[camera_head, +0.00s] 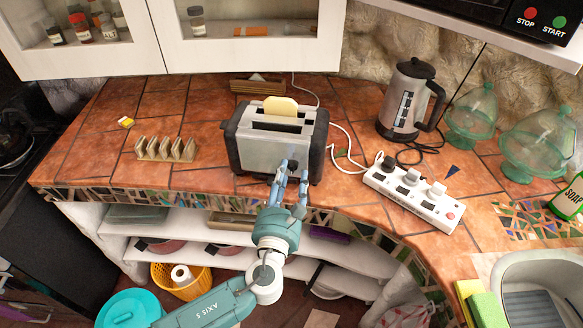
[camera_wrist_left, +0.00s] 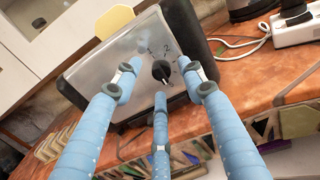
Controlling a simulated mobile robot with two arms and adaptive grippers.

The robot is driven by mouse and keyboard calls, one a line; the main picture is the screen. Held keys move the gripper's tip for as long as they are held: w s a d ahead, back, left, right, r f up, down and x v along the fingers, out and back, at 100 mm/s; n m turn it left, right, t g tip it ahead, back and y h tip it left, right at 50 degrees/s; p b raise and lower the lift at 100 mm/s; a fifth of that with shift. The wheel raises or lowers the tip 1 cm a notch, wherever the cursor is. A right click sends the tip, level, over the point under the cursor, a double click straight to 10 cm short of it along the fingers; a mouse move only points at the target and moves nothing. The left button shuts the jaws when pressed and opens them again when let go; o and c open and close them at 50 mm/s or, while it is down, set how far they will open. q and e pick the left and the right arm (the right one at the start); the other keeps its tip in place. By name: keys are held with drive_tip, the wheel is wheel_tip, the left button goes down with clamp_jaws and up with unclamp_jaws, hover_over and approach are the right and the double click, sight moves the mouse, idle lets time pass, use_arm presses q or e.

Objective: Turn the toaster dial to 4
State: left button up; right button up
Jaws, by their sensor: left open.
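The silver toaster (camera_head: 255,155) with black ends stands on the tiled counter, a slice of bread (camera_head: 281,106) showing in one slot. In the left wrist view the toaster's front panel (camera_wrist_left: 110,65) carries a black dial (camera_wrist_left: 161,71) with a light pointer mark. Small numerals ring the dial; 1 and 2 show above it, the others are hard to read. My left gripper (camera_head: 291,172) is in front of the toaster's lower right front. In the left wrist view its three blue fingers (camera_wrist_left: 160,88) are spread around the dial, with no clear contact. My right gripper is out of view.
A toast rack (camera_head: 166,149) stands left of the toaster. To the right are a white power strip (camera_head: 413,195) with plugs, a kettle (camera_head: 405,100) and green glass jars (camera_head: 472,115). A cord runs beside the toaster. The counter's front edge lies under my left wrist.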

sight(292, 167)
use_arm(q)
drive_tip(key=shift+w+d, duration=0.15)
drive_tip(key=shift+w, duration=0.95)
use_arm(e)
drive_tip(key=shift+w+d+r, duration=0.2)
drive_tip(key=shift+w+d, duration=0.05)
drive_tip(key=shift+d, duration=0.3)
use_arm(q)
clamp_jaws()
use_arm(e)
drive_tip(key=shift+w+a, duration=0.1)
